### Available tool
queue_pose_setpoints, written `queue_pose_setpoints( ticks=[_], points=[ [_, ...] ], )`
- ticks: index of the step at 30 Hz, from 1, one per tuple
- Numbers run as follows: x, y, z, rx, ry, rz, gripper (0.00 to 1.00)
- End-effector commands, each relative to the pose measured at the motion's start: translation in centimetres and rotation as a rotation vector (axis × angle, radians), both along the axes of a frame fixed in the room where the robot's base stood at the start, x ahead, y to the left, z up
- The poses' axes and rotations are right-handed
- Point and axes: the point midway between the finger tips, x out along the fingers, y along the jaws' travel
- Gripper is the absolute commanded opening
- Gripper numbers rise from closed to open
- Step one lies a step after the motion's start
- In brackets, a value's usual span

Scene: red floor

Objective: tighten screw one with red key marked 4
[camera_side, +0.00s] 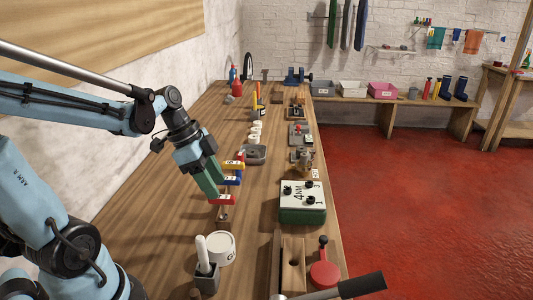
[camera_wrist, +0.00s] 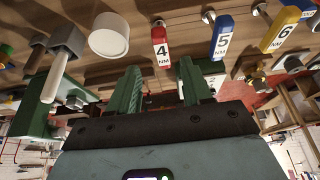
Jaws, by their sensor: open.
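The red key marked 4 (camera_side: 222,199) stands in a row with a blue key (camera_side: 231,180) and a yellow key (camera_side: 233,166) on the wooden bench. In the wrist view the red key (camera_wrist: 160,47) reads "4 NM", beside the blue key marked 5 (camera_wrist: 222,37) and the yellow key marked 6 (camera_wrist: 279,30). My gripper (camera_side: 213,192) is open, its green fingers pointing down close to the red key. In the wrist view the red key shows between and beyond the fingertips (camera_wrist: 160,68); contact cannot be told.
A wooden block (camera_side: 292,268) and a red round item (camera_side: 324,274) lie at the front right.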

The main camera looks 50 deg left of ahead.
Motion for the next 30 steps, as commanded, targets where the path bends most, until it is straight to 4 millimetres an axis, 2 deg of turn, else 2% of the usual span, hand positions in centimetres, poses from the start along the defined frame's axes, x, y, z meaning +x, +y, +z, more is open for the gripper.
queue_pose_setpoints(
  ticks=[4, 14, 24, 30],
  points=[
    [0.5, -0.4, -1.4, 0.001, 0.001, -0.002, 0.49],
    [0.8, -0.6, -2.8, 0.001, 0.001, 0.000, 0.49],
    [1.7, -1.0, -6.3, 0.002, 0.000, -0.001, 0.49],
    [1.9, -1.3, -7.2, 0.001, 0.000, 0.000, 0.49]
  ],
)
